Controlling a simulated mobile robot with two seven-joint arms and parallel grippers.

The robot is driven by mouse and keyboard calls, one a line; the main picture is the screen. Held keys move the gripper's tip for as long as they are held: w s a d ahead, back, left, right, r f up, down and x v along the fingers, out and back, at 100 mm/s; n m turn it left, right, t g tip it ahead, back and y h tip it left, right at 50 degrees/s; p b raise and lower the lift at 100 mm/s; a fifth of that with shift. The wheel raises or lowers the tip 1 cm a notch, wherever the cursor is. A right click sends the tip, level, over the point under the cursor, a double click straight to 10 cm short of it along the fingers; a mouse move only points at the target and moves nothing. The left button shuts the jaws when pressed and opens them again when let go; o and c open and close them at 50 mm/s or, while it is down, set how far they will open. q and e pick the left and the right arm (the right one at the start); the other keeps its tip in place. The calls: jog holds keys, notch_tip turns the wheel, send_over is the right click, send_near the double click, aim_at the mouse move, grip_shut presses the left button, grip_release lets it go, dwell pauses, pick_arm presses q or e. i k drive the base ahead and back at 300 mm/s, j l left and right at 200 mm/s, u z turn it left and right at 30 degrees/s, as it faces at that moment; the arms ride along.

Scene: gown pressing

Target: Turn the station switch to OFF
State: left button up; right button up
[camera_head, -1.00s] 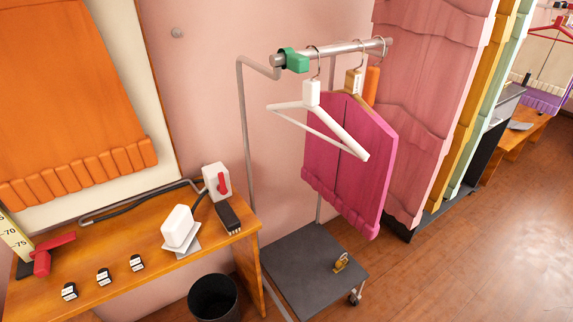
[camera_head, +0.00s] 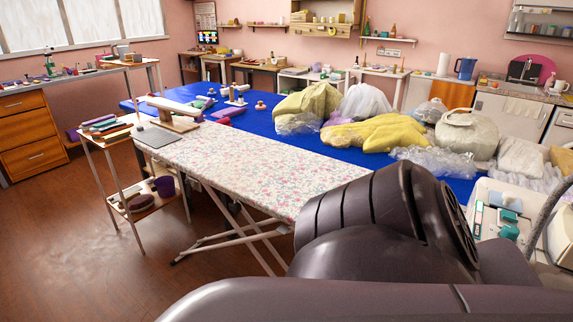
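No switch that I can make out as the station switch shows in the head view now. A white unit (camera_head: 548,232) at the right edge carries small teal and white parts and a grey hose; my arm partly hides it, and I cannot tell whether a switch is on it. A large dark link of my own arm fills the lower right. Neither of my grippers is in view.
A floral ironing board (camera_head: 262,165) on crossed legs stands in the middle. A small shelf cart (camera_head: 115,150) is at its left end. Behind it a blue table (camera_head: 262,113) holds yellow bundles (camera_head: 378,133) and plastic bags. Brown floor (camera_head: 75,245) is clear at lower left.

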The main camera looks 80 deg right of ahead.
aim_at(506, 215)
jog(key=k+l+z, duration=0.1)
jog(key=z, duration=3.75)
jog(key=k+l+z, duration=0.2)
jog(key=l, duration=0.2)
jog(key=l+z, duration=0.25)
jog(key=k+l, duration=0.05)
jog(key=l, duration=0.05)
